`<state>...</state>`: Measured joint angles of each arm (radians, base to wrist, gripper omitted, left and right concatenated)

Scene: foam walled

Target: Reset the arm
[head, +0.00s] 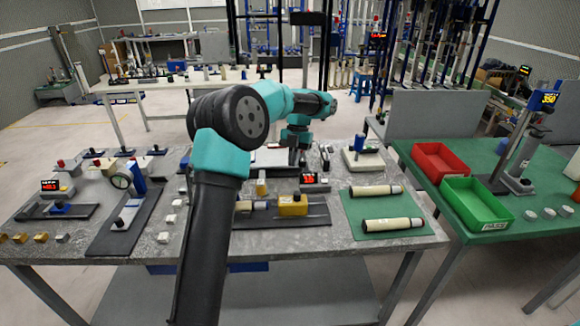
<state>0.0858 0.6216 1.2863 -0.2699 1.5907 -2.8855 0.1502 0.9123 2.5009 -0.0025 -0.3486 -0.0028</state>
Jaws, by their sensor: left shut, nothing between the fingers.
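My left arm (215,230) rises from the bottom of the head view, bends at a large black and teal joint and reaches out over the grey stone-topped table (330,240). My left gripper (297,158) points down over the back middle of the table, small and partly dark against the things behind it. It is shut and holds nothing. My right arm and gripper do not show.
Two cream and black cylinders (375,190) lie on a green mat. A yellow block device (293,204) sits on a dark plate. Gauges and small blocks crowd the table's left. A red bin (440,161) and green bin (474,203) stand on the right-hand green table.

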